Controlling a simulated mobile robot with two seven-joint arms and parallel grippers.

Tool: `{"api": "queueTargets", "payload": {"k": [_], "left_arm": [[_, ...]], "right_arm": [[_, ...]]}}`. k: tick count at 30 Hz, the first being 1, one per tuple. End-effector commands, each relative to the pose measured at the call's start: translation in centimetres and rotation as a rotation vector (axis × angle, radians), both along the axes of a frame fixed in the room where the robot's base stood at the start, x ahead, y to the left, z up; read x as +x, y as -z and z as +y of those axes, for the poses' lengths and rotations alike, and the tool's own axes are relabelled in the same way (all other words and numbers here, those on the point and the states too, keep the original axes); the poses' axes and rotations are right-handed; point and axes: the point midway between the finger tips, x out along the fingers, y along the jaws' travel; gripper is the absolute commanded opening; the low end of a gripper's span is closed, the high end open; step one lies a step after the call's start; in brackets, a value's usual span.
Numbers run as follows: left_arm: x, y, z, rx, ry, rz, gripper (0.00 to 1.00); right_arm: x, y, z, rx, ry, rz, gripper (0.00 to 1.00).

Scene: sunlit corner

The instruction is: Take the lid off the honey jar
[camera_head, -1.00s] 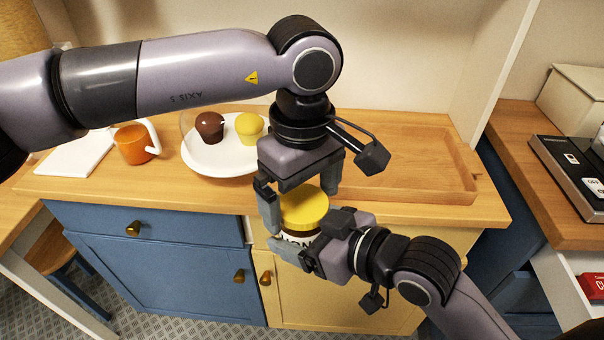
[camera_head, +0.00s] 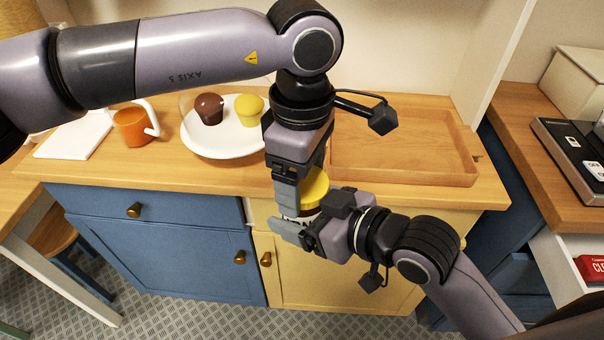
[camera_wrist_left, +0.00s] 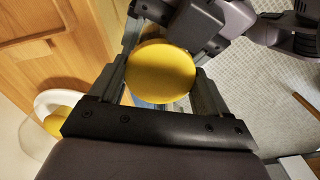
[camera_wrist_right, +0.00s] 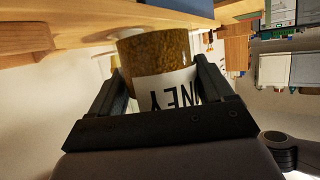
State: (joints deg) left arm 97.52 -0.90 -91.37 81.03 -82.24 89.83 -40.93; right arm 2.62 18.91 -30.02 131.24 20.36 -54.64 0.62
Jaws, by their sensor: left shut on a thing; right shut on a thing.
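The honey jar (camera_head: 289,212) is mostly hidden behind my grippers in the head view. In the right wrist view the jar (camera_wrist_right: 155,53) shows golden brown with a white label reading "NEY". Its yellow lid (camera_head: 314,186) is at the jar's top; I cannot tell whether it is loose. The round lid (camera_wrist_left: 160,72) sits between the left fingers in the left wrist view. My left gripper (camera_head: 303,190) points down from above and is shut on the lid. My right gripper (camera_head: 299,228) comes from the right, below it, and is shut on the jar body.
Both grippers hold the jar in front of the wooden counter (camera_head: 215,178). On the counter are a white plate (camera_head: 226,140) with two muffins, an orange mug (camera_head: 131,127), a white board (camera_head: 73,137) and a wooden tray (camera_head: 400,178). Blue cupboards (camera_head: 160,255) stand below.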

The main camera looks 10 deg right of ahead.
Motion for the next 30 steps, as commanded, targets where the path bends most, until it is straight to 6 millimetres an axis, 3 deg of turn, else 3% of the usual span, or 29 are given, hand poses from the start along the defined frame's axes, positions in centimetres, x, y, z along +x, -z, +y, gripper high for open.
{"api": "queueTargets", "payload": {"k": [3,9,20,21,22,30], "left_arm": [[0.02,-0.07,-0.04,-0.002,-0.175,-0.001,0.40],[0.02,-0.09,-0.05,-0.002,-0.354,-0.002,0.40],[0.03,-0.10,-0.06,-0.002,-0.380,-0.002,0.40],[0.03,-0.10,-0.06,-0.002,-0.380,-0.002,0.90],[0.03,-0.10,-0.06,-0.002,-0.379,-0.002,1.00],[-0.09,-0.06,-0.06,-0.001,-0.376,0.000,1.00]], "right_arm": [[-0.04,-0.12,0.07,0.003,-0.002,-0.003,0.00],[-0.05,-0.11,0.09,0.002,-0.002,-0.002,0.00],[-0.06,-0.11,0.11,0.002,-0.003,-0.002,0.00],[-0.07,-0.11,0.11,0.002,-0.003,-0.002,0.00],[-0.06,-0.11,0.11,0.002,-0.003,-0.002,0.00],[0.02,-0.13,0.02,0.003,0.000,-0.003,0.00]]}}
